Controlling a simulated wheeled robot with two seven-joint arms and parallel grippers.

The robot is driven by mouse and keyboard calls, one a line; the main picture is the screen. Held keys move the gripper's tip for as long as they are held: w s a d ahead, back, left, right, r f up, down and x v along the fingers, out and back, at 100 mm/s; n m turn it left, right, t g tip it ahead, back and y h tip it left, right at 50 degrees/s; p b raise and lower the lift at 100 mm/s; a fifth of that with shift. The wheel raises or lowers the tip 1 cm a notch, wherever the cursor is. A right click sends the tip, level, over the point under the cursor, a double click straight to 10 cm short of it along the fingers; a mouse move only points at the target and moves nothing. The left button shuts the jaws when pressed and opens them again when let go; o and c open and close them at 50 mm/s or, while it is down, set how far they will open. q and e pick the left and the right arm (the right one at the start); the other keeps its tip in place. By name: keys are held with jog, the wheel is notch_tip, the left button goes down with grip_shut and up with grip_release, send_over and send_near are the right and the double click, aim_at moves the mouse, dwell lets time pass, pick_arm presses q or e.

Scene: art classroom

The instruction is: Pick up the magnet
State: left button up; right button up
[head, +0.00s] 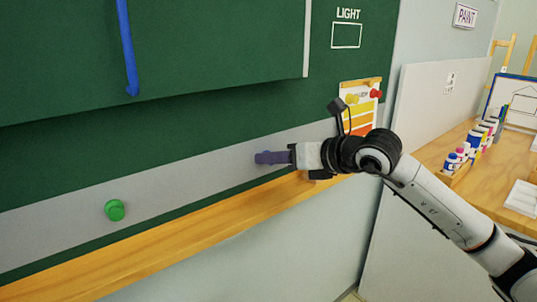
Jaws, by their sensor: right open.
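A green round magnet (115,210) sits on the grey strip (190,180) of the green board, at the lower left. A purple magnet-like piece (270,158) is against the same strip near the centre. My right gripper (291,157) comes in from the right, directly at the purple piece, with its jaws open. The dark fingers overlap the piece's right end, so I cannot tell whether they touch it. A yellow magnet (352,99) and a red magnet (376,93) are at the top of a colour chart (361,119). My left gripper is out of view.
A wooden ledge (210,231) runs below the grey strip, close under my right gripper. A blue strip-like handle (127,50) hangs at the upper left. A wooden table (428,152) with several paint bottles (475,139) stands at the right behind my arm.

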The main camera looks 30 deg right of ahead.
jog(key=c, duration=0.8)
